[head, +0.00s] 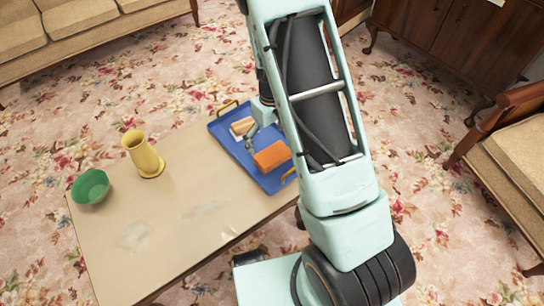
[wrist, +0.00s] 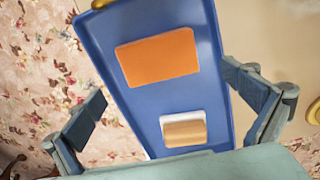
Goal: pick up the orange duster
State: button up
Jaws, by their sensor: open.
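The orange duster (head: 272,157) is a flat-topped orange block lying on the blue tray (head: 222,130), at the tray's near end in the head view. In the wrist view the duster (wrist: 158,57) lies toward the upper part of the tray (wrist: 98,58), beyond my fingertips. My gripper (wrist: 168,92) is open and empty above the tray, its fingers spread wide on either side. In the head view my arm hides part of the gripper; one dark finger shows beside the duster.
A tan and white block (wrist: 184,132) lies on the same tray, nearer my gripper's base. The tray has yellow handles and sits at the end of a tan table (head: 185,220). A yellow vase (head: 143,156) and green bowl (head: 90,187) stand at the table's left.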

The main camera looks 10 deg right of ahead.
aim_at(273, 154)
jog(key=f, duration=0.2)
jog(key=f+b, duration=0.1)
jog(key=f, duration=0.2)
jog(key=f+b, duration=0.1)
jog(key=f, duration=0.1)
jog(key=shift+s+d+f, duration=0.15)
jog(key=shift+s+d, duration=0.1)
jog(key=shift+c, duration=0.3)
jog(key=c, duration=1)
